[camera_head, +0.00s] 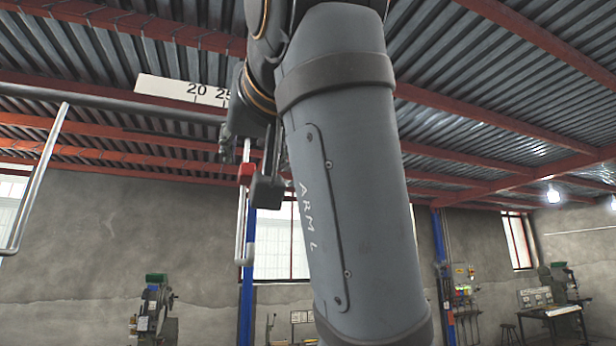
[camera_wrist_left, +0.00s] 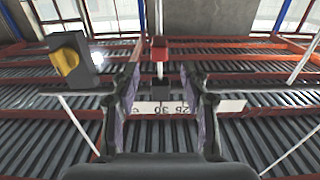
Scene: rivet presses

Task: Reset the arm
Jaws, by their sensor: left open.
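My left arm, marked "ARM L", fills the middle of the head view and hides what is behind it. My left gripper (camera_head: 236,150) shows small and dark beside the arm's upper left. In the left wrist view, the left gripper (camera_wrist_left: 160,75) has its two fingers spread apart, with nothing held between them. A red block (camera_wrist_left: 160,50) appears in line with the gap, beyond the fingers; it also shows in the head view (camera_head: 246,173) just below the gripper. I cannot tell the distance. My right gripper is not in view.
A pale strip with numbers (camera_head: 180,89) and a grey overhead pipe (camera_head: 120,104) run close by. A dark box (camera_head: 267,190) hangs beside the red block. A grey box with a yellow knob (camera_wrist_left: 67,61) is at left in the wrist view. Machines (camera_head: 155,310) stand far below.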

